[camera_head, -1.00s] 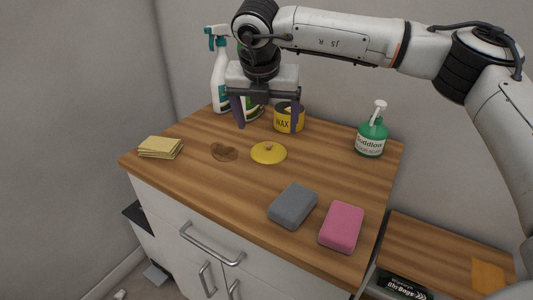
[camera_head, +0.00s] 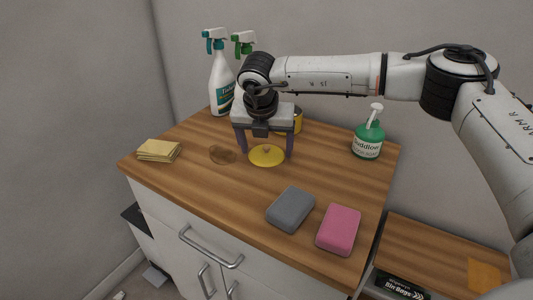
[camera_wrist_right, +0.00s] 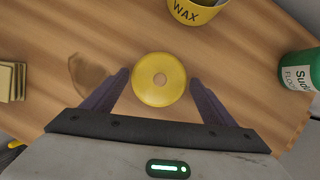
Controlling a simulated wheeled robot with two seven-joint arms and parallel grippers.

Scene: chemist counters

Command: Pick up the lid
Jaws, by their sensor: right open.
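My right gripper (camera_head: 267,157) is open and points down over the lid. Its two purple fingers stand on either side of the lid, with a gap on both sides in the right wrist view (camera_wrist_right: 158,80). The yellow wax tin (camera_head: 297,122) stands behind, partly hidden by the gripper. My left gripper is not in view.
A brown stain (camera_head: 222,155) lies left of the lid, with yellow cloths (camera_head: 159,150) farther left. A grey sponge (camera_head: 291,209) and a pink sponge (camera_head: 339,229) lie in front. A green pump bottle (camera_head: 368,138) stands right; spray bottles (camera_head: 222,85) stand at the back.

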